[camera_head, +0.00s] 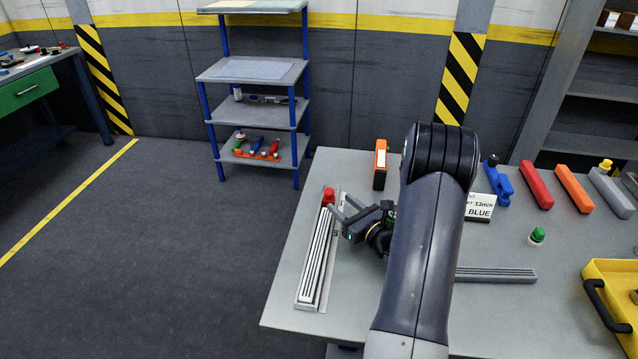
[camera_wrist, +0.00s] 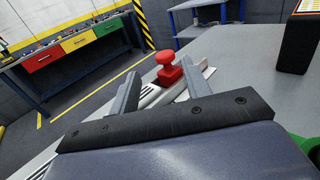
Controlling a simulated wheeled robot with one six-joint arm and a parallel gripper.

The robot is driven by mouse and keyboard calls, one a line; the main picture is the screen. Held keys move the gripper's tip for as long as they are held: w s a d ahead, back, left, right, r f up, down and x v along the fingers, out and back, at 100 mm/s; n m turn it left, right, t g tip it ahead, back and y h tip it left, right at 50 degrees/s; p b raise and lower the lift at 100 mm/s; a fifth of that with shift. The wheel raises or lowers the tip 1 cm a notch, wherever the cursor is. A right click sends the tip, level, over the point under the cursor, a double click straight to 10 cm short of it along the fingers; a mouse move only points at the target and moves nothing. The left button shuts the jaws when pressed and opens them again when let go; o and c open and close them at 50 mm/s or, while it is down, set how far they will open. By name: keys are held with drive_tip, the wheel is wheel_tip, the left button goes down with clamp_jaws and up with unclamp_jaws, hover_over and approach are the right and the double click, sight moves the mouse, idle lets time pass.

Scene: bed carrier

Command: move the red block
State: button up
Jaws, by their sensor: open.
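The red block (camera_head: 328,196), a small piece with a rounded knob on top, is at the far end of a light slotted rail (camera_head: 312,268) along the table's left edge. In the wrist view the red block (camera_wrist: 168,72) stands upright just ahead of my fingertips, in the gap between them. My gripper (camera_head: 341,205) is open and empty, reaching left toward the block from its right. It also shows in the wrist view (camera_wrist: 160,78), where no finger clearly touches the block. Part of the rail is hidden behind my gripper in the wrist view.
An orange device (camera_head: 380,165) stands behind my arm. A blue piece (camera_head: 498,183), a red bar (camera_head: 535,186), an orange bar (camera_head: 573,189), a green knob (camera_head: 538,235) and a yellow tray (camera_head: 612,272) lie to the right. A shelf cart (camera_head: 252,70) stands beyond open floor.

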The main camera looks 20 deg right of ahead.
sight(332, 194)
drive_tip(key=shift+w+d+f, duration=0.1)
drive_tip(key=shift+w+d, duration=0.15)
drive_tip(key=shift+w, duration=0.05)
drive_tip(key=p+x, duration=0.1)
drive_tip(key=x, duration=0.6)
clamp_jaws()
idle(0.4)
